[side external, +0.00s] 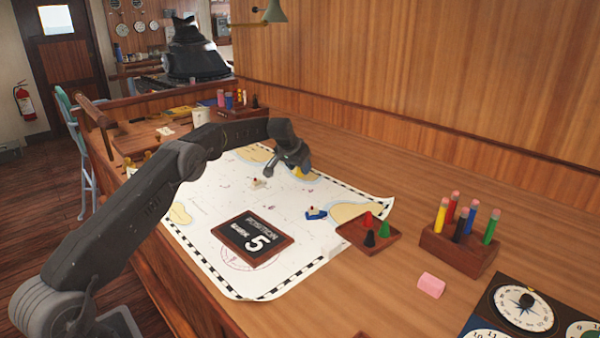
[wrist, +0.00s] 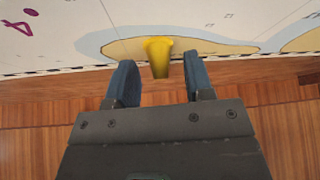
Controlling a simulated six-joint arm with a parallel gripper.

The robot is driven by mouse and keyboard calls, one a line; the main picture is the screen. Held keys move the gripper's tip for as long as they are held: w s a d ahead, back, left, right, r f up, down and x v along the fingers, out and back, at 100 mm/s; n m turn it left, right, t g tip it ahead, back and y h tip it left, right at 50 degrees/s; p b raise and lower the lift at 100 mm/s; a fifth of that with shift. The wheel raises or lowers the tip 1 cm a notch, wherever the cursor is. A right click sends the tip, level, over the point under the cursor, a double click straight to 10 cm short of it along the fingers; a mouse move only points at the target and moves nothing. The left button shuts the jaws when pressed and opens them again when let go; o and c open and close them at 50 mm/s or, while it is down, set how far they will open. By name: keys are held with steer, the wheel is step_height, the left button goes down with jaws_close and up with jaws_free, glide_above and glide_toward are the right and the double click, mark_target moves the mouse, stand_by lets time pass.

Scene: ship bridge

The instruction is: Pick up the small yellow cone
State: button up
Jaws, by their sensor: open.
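The small yellow cone (wrist: 158,56) stands on a tan island patch of the chart in the wrist view. My gripper (wrist: 160,80) is open, with one blue-grey finger on each side of the cone's near part. I cannot tell whether either finger touches it. In the side external view my gripper (side external: 287,168) is low over the far part of the chart. Only a bit of yellow (side external: 299,172) shows beside the fingers there, and the rest of the cone is hidden.
The chart (side external: 190,235) holds a "Position 5" board (side external: 254,243) and small boat pieces (side external: 315,212). A wooden tray (side external: 352,233) holds red, green and black cones. A pencil block (side external: 458,250) and a pink eraser (side external: 431,286) are at right. The wood-panelled wall (side external: 400,75) rises behind.

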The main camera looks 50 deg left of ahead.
steer(key=shift+w+f, duration=0.1)
steer(key=shift+f, duration=0.1)
steer(key=shift+c, duration=0.3)
jaws_close()
steer(key=shift+r, duration=0.1)
